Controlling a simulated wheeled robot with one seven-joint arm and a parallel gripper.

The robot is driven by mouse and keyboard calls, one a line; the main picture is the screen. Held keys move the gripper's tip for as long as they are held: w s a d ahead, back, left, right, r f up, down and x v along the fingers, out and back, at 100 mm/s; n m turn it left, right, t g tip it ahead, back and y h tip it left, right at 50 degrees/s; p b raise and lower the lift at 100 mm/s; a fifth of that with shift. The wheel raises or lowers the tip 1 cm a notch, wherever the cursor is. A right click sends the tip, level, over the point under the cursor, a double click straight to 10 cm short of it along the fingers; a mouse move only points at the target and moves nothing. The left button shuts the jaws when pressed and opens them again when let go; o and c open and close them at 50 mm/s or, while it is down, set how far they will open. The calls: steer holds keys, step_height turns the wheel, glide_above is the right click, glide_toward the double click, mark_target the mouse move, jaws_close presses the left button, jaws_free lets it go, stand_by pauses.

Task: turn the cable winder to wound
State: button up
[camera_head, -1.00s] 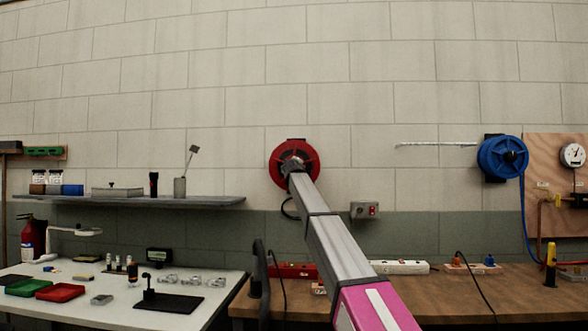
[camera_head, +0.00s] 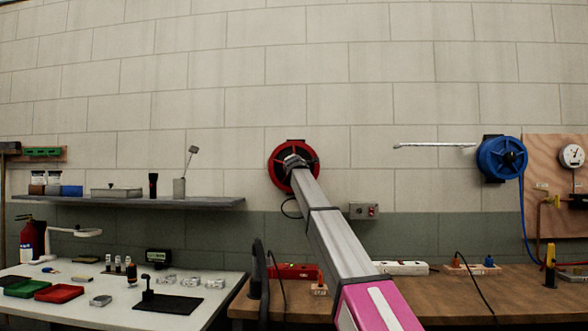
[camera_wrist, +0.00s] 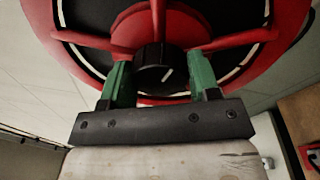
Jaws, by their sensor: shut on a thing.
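The red cable winder (camera_head: 310,155) is a round reel on the wall in the middle of the head view. In the wrist view its red spokes and rim (camera_wrist: 230,40) fill the top. A black knob (camera_wrist: 150,72) with a short white mark sits at its centre. The mark tilts up to the right in that view. My gripper (camera_wrist: 158,68) has its green fingers on either side of the knob and is shut on it. In the head view my wrist covers the winder's centre, so the knob is hidden there.
A blue reel (camera_head: 490,158) hangs on the wall at the right. A switch box (camera_head: 364,211) is on the wall below and right of the red winder. A shelf (camera_head: 215,201) is at the left. A workbench (camera_head: 450,290) and a white table (camera_head: 215,290) stand below.

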steer(key=shift+a+r+n+g+h, duration=0.15)
steer(key=shift+n+g+h, duration=0.2)
steer(key=shift+n, duration=3.45)
steer(key=shift+a+f+n+g+h, duration=0.1)
steer(key=shift+n+g+h, duration=0.2)
steer(key=shift+n, duration=3.5)
steer(key=o, duration=0.9)
steer(key=shift+r, duration=0.1)
steer(key=shift+s, duration=0.2)
steer(key=s, duration=0.7)
steer(key=s+r, duration=0.1)
steer(key=s, duration=0.2)
steer(key=shift+s, duration=0.25)
steer(key=shift+o, duration=0.2)
